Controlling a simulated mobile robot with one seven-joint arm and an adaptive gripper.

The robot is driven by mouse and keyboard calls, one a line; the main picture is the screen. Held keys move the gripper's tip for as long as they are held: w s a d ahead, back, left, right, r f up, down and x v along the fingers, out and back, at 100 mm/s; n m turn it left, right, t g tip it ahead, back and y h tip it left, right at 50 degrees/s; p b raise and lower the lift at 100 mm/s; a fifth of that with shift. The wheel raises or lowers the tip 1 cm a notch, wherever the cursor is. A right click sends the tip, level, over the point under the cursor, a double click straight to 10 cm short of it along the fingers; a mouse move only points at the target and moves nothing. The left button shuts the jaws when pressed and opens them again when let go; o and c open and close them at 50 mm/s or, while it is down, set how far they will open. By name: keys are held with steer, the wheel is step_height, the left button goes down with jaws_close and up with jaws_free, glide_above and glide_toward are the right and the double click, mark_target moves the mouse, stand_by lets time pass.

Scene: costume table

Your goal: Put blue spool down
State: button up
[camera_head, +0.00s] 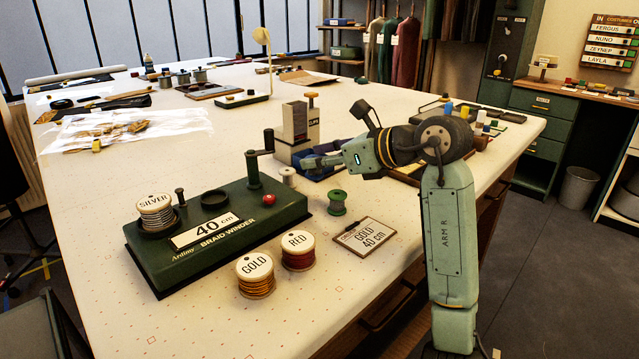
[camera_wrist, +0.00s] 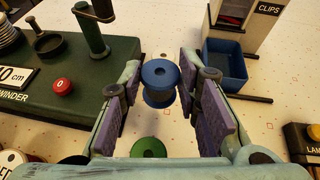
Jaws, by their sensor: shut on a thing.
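The blue spool (camera_wrist: 160,78) is between the two fingers of my gripper (camera_wrist: 160,92) in the wrist view, its round top with a dark centre hole facing the camera. My gripper is shut on it. In the head view my gripper (camera_head: 312,161) reaches left over the table, between the braid winder and the clips box. A small pale spool shape (camera_head: 288,176) shows just below the fingertips there; I cannot tell whether it is the blue spool. The gap between the held spool and the table is hard to judge.
A green spool (camera_head: 337,202) stands nearby, also in the wrist view (camera_wrist: 148,148). The green braid winder (camera_head: 215,225) with a silver spool (camera_head: 156,213) is left. Gold (camera_head: 255,275) and red (camera_head: 298,251) spools and an order card (camera_head: 366,236) are in front. A blue tray (camera_wrist: 226,68) adjoins the clips box.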

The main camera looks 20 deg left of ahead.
steer(key=shift+f+p, duration=0.3)
steer(key=shift+f, duration=2.15)
steer(key=shift+f, duration=0.1)
steer(key=shift+f, duration=0.15)
steer(key=o, duration=0.9)
steer(key=shift+r, duration=0.25)
steer(key=b+v, duration=0.2)
steer(key=v, duration=1)
steer(key=shift+b, duration=0.4)
steer(key=shift+d+f, duration=0.1)
steer(key=shift+d, duration=0.05)
